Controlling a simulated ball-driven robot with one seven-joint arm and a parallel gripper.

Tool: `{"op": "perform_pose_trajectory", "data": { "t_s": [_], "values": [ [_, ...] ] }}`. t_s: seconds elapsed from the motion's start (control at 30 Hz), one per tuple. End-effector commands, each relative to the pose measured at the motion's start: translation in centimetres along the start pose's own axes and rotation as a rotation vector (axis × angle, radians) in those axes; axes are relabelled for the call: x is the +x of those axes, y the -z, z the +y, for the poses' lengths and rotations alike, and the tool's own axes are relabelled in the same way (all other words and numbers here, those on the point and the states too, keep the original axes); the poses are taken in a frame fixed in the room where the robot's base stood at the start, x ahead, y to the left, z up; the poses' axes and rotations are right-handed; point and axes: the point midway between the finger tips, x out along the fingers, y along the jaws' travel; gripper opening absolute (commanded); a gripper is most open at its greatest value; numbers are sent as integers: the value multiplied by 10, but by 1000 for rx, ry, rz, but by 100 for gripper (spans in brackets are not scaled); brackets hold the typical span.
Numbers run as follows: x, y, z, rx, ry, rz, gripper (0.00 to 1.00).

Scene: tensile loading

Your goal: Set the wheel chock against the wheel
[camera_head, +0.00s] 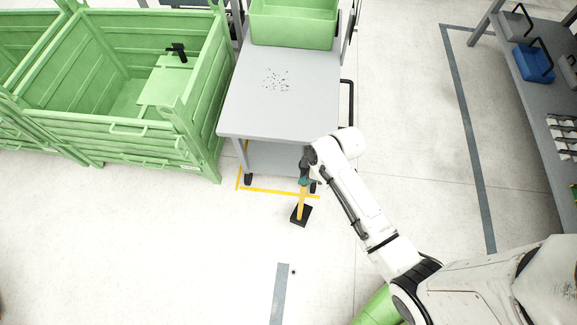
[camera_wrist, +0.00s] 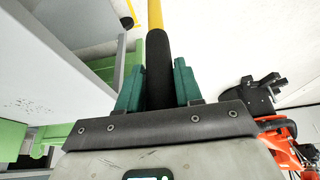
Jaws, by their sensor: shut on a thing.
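The wheel chock (camera_head: 301,216) is a black block with an upright yellow handle, just in front of the cart in the head view. I cannot tell whether it touches the floor. My gripper (camera_head: 305,181) is shut on the top of the handle. In the wrist view, the teal fingers of my gripper (camera_wrist: 159,80) close on both sides of the handle's black grip (camera_wrist: 158,60). The cart's right front wheel (camera_head: 313,187) is partly hidden by my gripper, and a gap shows between it and the block. The left front wheel (camera_head: 248,180) is clear of it.
The grey cart (camera_head: 262,112) carries a green bin (camera_head: 293,30). A yellow floor line (camera_head: 275,191) runs along the cart's front. Green crates (camera_head: 75,122) stand to the left, and a shelf (camera_head: 530,85) to the right. The floor in front of the chock is mostly clear.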

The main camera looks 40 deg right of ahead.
Motion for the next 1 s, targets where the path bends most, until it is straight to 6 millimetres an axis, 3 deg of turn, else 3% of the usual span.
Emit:
{"op": "perform_pose_trajectory", "data": {
  "t_s": [0.2, 0.4, 1.0],
  "values": [
    [-8, -32, 4, -149, 58, 2, 0],
    [-10, -51, 2, -236, 91, 1, 0],
    [14, -66, 2, -262, 101, 1, 0]
  ]
}}
